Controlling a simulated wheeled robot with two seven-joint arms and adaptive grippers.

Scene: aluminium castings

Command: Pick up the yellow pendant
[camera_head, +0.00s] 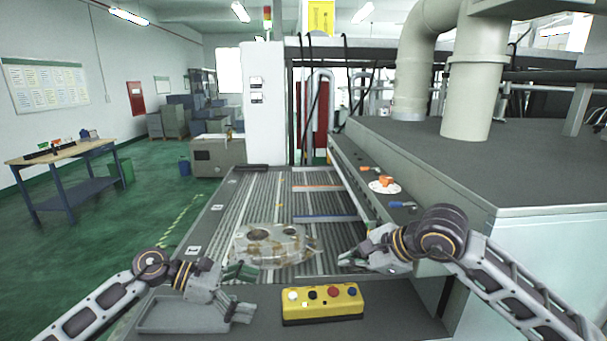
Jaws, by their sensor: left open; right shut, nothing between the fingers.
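A metal casting (270,245) lies on the slatted bed (240,201) behind the pendant. A grey tray (170,318) sits on the ledge at left. A grey machine housing (545,250) stands at right. The ledge right of the pendant is clear.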

